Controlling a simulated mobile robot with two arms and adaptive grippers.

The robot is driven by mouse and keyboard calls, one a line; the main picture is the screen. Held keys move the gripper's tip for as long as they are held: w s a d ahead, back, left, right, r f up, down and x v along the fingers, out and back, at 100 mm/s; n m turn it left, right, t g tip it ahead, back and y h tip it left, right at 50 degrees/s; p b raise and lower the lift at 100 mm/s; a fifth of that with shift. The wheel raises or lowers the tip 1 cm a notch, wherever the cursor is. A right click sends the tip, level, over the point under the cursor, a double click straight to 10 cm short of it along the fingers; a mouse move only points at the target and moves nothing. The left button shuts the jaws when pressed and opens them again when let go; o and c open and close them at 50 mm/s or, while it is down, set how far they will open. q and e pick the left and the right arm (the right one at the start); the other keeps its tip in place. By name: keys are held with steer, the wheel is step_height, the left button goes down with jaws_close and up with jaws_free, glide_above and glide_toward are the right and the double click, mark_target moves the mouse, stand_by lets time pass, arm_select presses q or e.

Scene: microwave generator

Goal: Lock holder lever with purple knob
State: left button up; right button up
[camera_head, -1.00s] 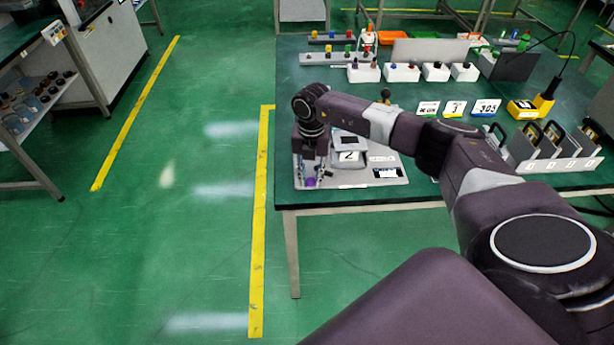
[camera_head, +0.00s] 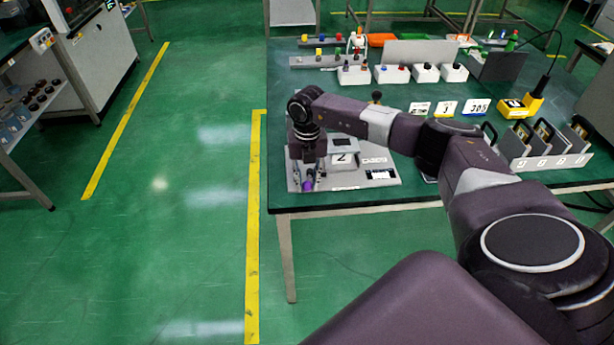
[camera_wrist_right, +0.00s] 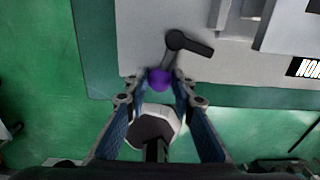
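The purple knob (camera_wrist_right: 160,79) sits on the end of a thin grey lever (camera_wrist_right: 168,61) in the wrist view. The lever joins a black pivot piece (camera_wrist_right: 188,44) on a light grey plate (camera_head: 345,183). The knob lies at the plate's front edge; in the head view it is a small purple spot (camera_head: 304,208). My right gripper (camera_wrist_right: 160,88) points down at the knob. Its blue-padded fingers stand on either side of the knob, apart, with a narrow gap visible. Contact is not clear. My left gripper is not in view.
The plate lies at the front left corner of the green table (camera_head: 400,200) and carries a grey box marked 2 (camera_head: 343,160). Number cards (camera_head: 476,107), white switch boxes (camera_head: 391,74) and a slotted rack (camera_head: 540,155) stand farther back and right. Open floor lies left.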

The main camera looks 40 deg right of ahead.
mark_target(308, 182)
steer(key=o, duration=0.4)
steer(key=shift+c, duration=0.2)
step_height(308, 182, up, 12)
stand_by(0.6)
